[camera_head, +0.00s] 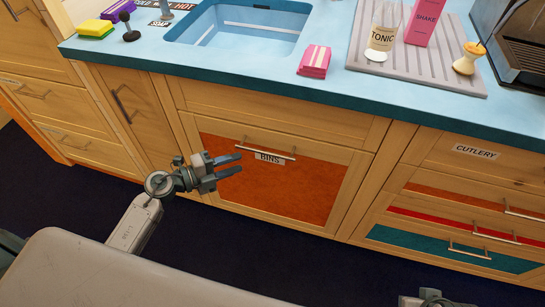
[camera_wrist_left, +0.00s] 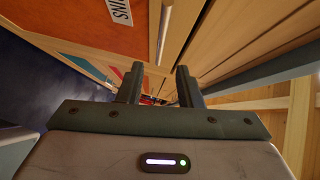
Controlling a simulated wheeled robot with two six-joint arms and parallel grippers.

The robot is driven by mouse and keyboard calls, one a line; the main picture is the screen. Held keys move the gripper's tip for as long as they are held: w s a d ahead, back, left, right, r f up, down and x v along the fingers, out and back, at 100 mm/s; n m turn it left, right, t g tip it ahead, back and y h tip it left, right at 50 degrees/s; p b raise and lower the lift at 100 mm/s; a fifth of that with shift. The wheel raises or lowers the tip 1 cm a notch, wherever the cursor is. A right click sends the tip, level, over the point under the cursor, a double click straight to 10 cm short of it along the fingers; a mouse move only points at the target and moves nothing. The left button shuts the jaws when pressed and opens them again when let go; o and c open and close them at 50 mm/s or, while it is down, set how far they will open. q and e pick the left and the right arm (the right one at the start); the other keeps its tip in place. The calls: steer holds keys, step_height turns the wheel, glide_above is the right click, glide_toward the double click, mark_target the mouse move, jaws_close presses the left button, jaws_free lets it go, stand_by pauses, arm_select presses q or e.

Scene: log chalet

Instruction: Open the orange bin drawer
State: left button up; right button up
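The orange bin drawer (camera_head: 300,192) is shut, flush in the wooden cabinet below the sink. It has a horizontal metal bar handle (camera_head: 282,156) near its top and a "BINS" label (camera_head: 269,158). My left gripper (camera_head: 241,163) is open and empty in front of the drawer's upper left part, near the handle's left end. In the left wrist view the two fingers (camera_wrist_left: 158,82) are apart. The handle (camera_wrist_left: 163,32) runs up the picture beyond them, and the orange panel (camera_wrist_left: 90,25) is at upper left. Only part of my right gripper (camera_head: 430,301) shows at the bottom edge.
A blue worktop (camera_head: 225,75) overhangs the cabinets. On it are a pink-striped packet (camera_head: 314,61), a tonic bottle (camera_head: 383,35) and a pink shake carton (camera_head: 425,22). Cutlery drawers (camera_head: 460,205) stand at right, shut. Dark floor (camera_head: 265,250) is clear in front of the bin drawer.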

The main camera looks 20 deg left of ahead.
mark_target(267, 152)
arm_select(q)
steer(key=x, duration=1.1)
steer(key=shift+s, duration=0.1)
jaws_close()
